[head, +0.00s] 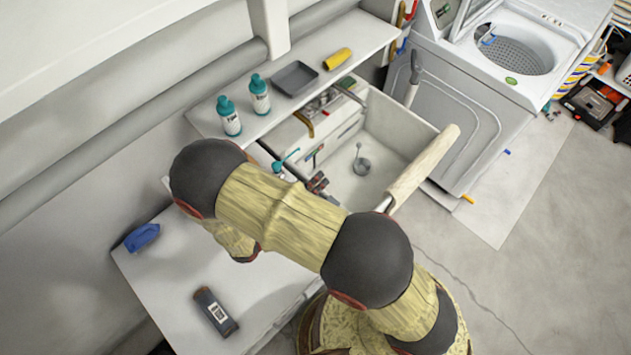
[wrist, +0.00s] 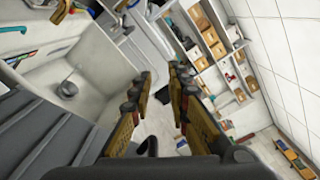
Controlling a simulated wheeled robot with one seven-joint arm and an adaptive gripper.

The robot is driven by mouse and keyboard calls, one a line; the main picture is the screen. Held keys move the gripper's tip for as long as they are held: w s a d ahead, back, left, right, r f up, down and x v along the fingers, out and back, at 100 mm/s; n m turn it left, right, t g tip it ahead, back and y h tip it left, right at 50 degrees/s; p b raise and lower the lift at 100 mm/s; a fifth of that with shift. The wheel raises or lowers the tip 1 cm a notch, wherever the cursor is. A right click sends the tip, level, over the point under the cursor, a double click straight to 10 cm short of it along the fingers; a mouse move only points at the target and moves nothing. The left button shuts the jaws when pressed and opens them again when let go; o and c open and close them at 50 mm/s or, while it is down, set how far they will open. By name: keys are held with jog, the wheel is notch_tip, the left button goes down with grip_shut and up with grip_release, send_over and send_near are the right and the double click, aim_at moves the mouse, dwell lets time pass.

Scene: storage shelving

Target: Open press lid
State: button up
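I cannot pick out a press or its lid for certain. A white top-loading machine (head: 465,110) stands at the upper right of the head view. Its round drum opening (head: 515,55) is uncovered, and a white panel rises at its back edge. In the wrist view my gripper (wrist: 161,72) has its two fingers spread with a clear gap and nothing between them. In the head view my arm hides most or all of the gripper.
Bottles (head: 260,95), a grey tray (head: 295,78) and a yellow item (head: 337,58) stand on the ledge. Boxed shelves (wrist: 205,40) show in the wrist view. Floor at right is largely clear.

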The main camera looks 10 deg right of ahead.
grip_shut()
dwell(0.5)
jog(key=shift+c, duration=1.6)
grip_release()
jog(key=o, duration=0.7)
jog(key=v, duration=1.2)
